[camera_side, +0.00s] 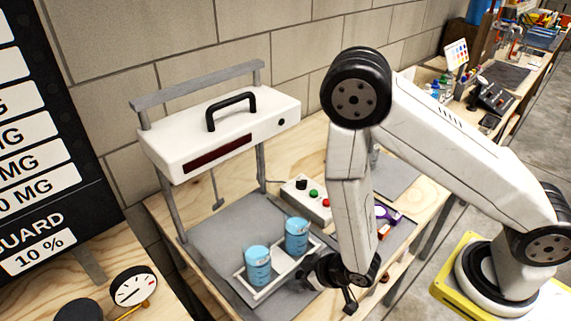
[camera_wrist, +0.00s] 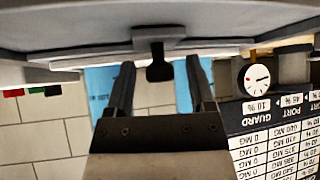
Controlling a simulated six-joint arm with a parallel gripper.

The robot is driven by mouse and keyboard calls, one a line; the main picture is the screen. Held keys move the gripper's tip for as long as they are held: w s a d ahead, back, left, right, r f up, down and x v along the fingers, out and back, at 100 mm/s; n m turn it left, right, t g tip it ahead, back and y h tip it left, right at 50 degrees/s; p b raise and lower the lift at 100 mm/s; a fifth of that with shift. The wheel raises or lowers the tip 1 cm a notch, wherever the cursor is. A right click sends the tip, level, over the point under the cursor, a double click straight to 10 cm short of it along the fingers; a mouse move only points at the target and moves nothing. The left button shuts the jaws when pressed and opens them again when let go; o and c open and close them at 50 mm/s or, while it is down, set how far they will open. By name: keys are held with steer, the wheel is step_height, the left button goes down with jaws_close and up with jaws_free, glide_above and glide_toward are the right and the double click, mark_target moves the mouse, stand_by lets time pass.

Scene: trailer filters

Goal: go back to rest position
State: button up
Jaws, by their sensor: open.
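My gripper (camera_side: 322,272) is at the right edge of a white tray (camera_side: 268,287) on the grey mat. In the wrist view my gripper (camera_wrist: 158,72) is open, its two dark fingers apart. A black tab, apparently the tray's handle (camera_wrist: 158,70), shows in the gap between the fingers; I cannot tell whether either finger touches it. Two blue canisters, a front one (camera_side: 257,266) and a back one (camera_side: 297,235), stand upright in the tray. Parts of them show blue behind my fingers in the wrist view (camera_wrist: 97,82).
A white lifting frame head with a black handle (camera_side: 225,130) stands over the mat on grey posts. A button box (camera_side: 306,199) sits behind the tray. A gauge (camera_side: 133,288) and a dark sign (camera_side: 40,150) are at left. Purple items (camera_side: 388,215) lie right of my forearm.

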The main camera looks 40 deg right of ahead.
steer(key=shift+s+d+r+m+g, duration=0.2)
steer(key=shift+r+m+g, duration=0.45)
steer(key=shift+m, duration=0.25)
steer(key=shift+s+d+r+m+g+h, duration=0.15)
steer(key=shift+s+r+m+g+h, duration=0.2)
steer(key=shift+m+g, duration=0.25)
steer(key=s+d+r+g+h, duration=0.1)
steer(key=d+r+g, duration=0.2)
steer(key=d+r, duration=1)
steer(key=shift+v, duration=1.65)
steer(key=shift+w+g+h, duration=0.25)
